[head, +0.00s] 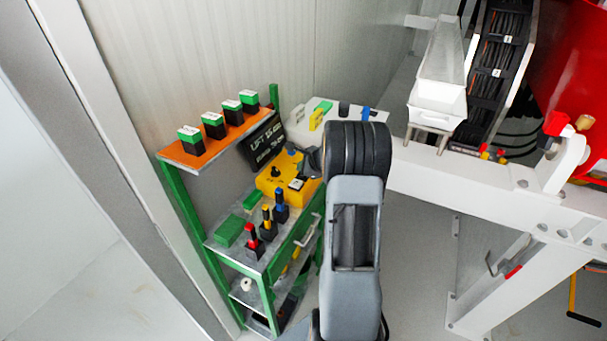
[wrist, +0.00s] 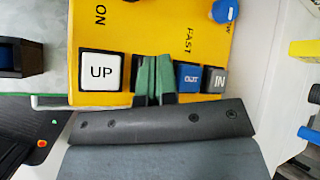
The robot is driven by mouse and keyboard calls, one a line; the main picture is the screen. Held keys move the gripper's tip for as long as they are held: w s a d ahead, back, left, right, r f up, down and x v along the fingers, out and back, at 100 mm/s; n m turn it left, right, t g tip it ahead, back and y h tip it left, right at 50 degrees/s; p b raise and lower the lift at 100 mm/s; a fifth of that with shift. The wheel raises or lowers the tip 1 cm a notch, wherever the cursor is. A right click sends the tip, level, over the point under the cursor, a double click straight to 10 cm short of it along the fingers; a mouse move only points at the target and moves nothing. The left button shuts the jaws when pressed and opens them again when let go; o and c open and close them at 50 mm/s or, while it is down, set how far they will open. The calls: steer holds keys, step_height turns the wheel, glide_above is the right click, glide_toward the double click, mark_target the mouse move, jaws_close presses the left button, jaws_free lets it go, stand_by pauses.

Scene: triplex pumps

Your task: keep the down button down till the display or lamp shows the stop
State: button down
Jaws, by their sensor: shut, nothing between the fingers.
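The yellow control box (head: 271,186) stands on the green shelf unit; it also fills the upper wrist view (wrist: 150,30). The wrist view shows a white UP button (wrist: 101,71), a blue OUT button (wrist: 188,77) and an IN button (wrist: 214,80). My gripper (wrist: 153,74) is shut, its green fingertips at the panel between UP and OUT. No down button shows; the fingers cover that spot, so contact or pressing cannot be told. The black display (head: 265,142) starts "LIFT 15 cm"; its second line is too small to read.
Green-and-black blocks stand on the orange shelf (head: 203,158). Red, yellow and blue-topped items stand in front of the box. A white machine frame (head: 470,185) lies to the right. My arm hides part of the shelf unit's right side.

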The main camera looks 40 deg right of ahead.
steer(key=shift+f+b, duration=0.45)
stand_by(1.5)
steer(key=shift+r, duration=0.1)
stand_by(3.5)
steer(key=shift+r+p, duration=0.65)
steer(key=shift+r, duration=0.2)
steer(key=shift+r, duration=0.1)
steer(key=shift+r+p, duration=1.95)
steer(key=shift+r, duration=0.55)
steer(key=shift+f, duration=0.1)
